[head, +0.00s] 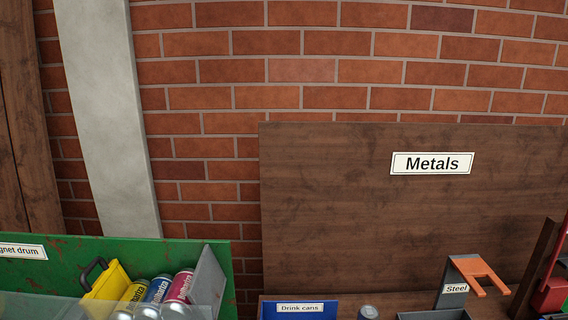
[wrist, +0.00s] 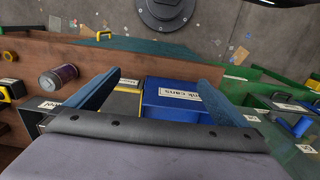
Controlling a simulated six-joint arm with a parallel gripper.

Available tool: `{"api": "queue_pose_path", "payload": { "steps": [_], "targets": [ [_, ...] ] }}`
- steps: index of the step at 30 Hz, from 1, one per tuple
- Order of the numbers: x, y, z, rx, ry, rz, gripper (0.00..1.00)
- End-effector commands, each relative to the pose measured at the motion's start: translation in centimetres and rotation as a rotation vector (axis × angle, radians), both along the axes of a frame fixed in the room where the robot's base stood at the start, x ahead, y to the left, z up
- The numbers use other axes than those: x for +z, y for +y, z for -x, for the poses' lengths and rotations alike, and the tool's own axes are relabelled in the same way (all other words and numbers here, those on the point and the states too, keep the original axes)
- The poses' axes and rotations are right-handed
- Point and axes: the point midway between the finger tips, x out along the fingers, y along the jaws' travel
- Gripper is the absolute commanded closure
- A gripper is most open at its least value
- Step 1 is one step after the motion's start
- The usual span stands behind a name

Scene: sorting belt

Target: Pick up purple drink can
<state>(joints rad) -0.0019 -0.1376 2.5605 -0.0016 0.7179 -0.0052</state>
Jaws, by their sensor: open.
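A dark purple can (wrist: 65,75) with a silver end shows at the left of the wrist view, against a brown wooden surface. My gripper (wrist: 157,78) is open, with its two blue fingers apart and nothing between their tips. The can is outside the fingers, to the left of the left one, and apart from it. In the head view a can's silver top (head: 368,311) shows at the bottom edge; its body is mostly cut off, so I cannot tell its colour. My gripper is not in the head view.
A blue bin (wrist: 165,108) labelled for drink cans lies beyond my fingers; its back shows in the head view (head: 270,309). A grey steel bin (head: 452,299) with an orange piece (head: 480,275) stands right. A green container (head: 215,250) at left holds several cans.

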Motion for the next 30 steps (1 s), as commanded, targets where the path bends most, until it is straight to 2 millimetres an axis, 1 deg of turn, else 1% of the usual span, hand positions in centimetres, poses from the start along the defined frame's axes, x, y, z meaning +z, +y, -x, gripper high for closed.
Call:
{"api": "queue_pose_path", "payload": {
  "steps": [13, 16, 17, 26, 30],
  "targets": [
    [-0.01, -0.04, -0.01, -0.002, 0.0, 0.0, 0.0],
    [-0.01, -0.04, -0.01, -0.002, 0.001, 0.0, 0.24],
    [-0.01, -0.04, -0.01, -0.002, 0.001, 0.0, 0.28],
    [-0.08, -0.1, -0.05, -0.003, 0.001, 0.001, 0.28],
    [-0.89, -0.91, -0.71, -0.018, -0.001, 0.014, 0.28]
  ]
}}
